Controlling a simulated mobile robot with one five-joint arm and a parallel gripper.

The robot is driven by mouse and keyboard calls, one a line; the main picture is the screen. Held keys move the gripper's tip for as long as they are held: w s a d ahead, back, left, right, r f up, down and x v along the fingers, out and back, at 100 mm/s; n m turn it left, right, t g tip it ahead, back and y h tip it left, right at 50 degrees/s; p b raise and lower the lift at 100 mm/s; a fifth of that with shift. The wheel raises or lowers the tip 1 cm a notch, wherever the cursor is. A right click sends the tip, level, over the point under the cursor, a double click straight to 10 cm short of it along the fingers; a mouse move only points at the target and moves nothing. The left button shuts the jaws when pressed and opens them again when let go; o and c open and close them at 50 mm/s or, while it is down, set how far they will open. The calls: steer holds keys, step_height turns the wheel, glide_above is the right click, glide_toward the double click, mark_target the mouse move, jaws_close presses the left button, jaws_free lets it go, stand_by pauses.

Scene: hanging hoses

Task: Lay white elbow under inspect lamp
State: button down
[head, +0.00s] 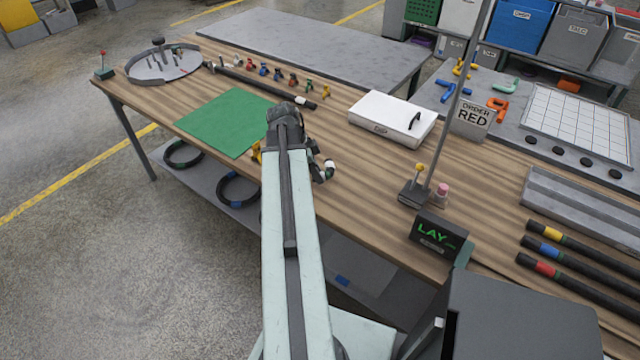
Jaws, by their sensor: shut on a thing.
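My arm reaches up over the bench, and my gripper (322,172) shows as dark parts to the right of its far end, partly hidden by the arm. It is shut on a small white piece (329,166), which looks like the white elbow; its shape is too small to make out. A tall thin grey pole (457,95) stands on the bench to the right and runs out of the top of the picture. It may belong to the inspect lamp; no lamp head shows. A dark sign (435,233) reading "LAY" stands at the bench's front edge.
A white case (392,118), a row of coloured fittings (277,74) and a dark hose (262,84) lie behind. A pink-topped item (442,190) stands by the pole.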

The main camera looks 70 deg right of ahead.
steer(key=shift+s+d, duration=0.25)
steer(key=b+x, duration=0.4)
steer(key=shift+w+a+f, duration=0.15)
steer(key=shift+w+f, duration=0.05)
steer(key=shift+w, duration=0.2)
steer(key=shift+r, duration=0.2)
steer(key=shift+f, duration=0.15)
steer(key=c, duration=1.2)
jaws_free()
steer(key=shift+o, duration=0.2)
